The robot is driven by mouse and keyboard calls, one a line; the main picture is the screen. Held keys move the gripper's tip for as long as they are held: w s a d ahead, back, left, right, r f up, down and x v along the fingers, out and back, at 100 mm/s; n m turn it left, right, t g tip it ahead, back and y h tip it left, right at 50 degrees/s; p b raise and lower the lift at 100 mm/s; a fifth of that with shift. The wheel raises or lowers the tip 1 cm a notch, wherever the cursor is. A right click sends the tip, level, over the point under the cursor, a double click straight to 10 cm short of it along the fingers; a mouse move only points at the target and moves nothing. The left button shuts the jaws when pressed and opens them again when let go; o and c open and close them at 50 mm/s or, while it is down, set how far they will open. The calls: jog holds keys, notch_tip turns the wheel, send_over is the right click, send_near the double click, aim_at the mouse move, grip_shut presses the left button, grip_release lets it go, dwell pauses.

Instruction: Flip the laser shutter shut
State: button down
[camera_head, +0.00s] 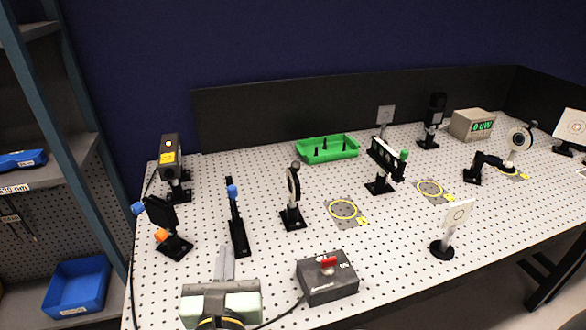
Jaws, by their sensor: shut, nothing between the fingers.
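A slim black upright piece with a blue tip (235,215) stands on a long black base on the perforated table; it looks like the shutter, though I cannot be sure. Its flag position is too small to tell. The black laser (171,150) with a yellow label stands behind it to the left. My gripper (225,254) is at the front edge of the table, in front of the blue-tipped piece's base. Its grey fingers are together and empty, and they look apart from that piece.
A mirror mount (162,213) with blue and orange knobs stands left. A round optic (293,190) stands right of the blue-tipped piece. A dark box with a red switch (328,278) sits right of my gripper. A green tray (328,149) lies behind.

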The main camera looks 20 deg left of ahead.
aim_at(233, 195)
jog(key=p+x, duration=0.3)
jog(key=x, duration=1)
jog(key=shift+w+a, duration=0.2)
jog(key=shift+w, duration=0.15)
jog(key=shift+w, duration=0.1)
